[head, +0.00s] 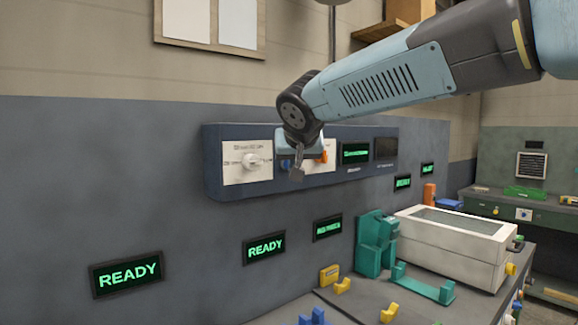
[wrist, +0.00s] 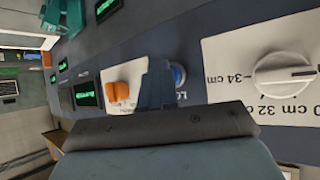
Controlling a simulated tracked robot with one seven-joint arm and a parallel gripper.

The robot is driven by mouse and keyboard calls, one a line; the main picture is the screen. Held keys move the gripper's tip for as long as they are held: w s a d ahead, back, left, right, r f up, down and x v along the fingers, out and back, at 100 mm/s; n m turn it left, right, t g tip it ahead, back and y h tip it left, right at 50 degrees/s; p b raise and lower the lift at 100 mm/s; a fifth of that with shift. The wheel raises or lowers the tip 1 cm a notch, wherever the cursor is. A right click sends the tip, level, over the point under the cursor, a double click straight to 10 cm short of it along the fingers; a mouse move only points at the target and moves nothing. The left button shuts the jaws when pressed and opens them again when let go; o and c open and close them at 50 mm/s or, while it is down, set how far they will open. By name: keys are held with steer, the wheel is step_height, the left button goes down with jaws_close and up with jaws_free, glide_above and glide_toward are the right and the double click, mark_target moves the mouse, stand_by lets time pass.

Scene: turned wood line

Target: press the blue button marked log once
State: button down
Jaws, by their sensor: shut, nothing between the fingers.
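The blue button (wrist: 179,75) sits in a round collar on the wall panel, with part of its label, "LO", showing beside it. In the head view the blue button (head: 285,163) is mostly hidden by my gripper (head: 297,172). In the wrist view my gripper (wrist: 157,66) is shut and empty. Its fingers are just left of the button, between it and an orange switch (wrist: 118,92). I cannot tell whether the fingertips touch the panel.
The blue-grey panel (head: 226,187) also carries a white knob (head: 252,161) on a scale plate and a green-lit display (head: 355,153). READY signs (head: 126,274) are on the wall below. A bench with a white case (head: 452,238) stands at right.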

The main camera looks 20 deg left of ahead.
steer(key=shift+s+d, duration=0.35)
steer(key=shift+d, duration=0.35)
steer(key=d, duration=0.1)
steer(key=s+d, duration=0.1)
steer(key=d, duration=0.1)
steer(key=s+d, duration=0.1)
steer(key=shift+s+d, duration=0.15)
steer(key=shift+d, duration=0.05)
stand_by(0.4)
stand_by(0.6)
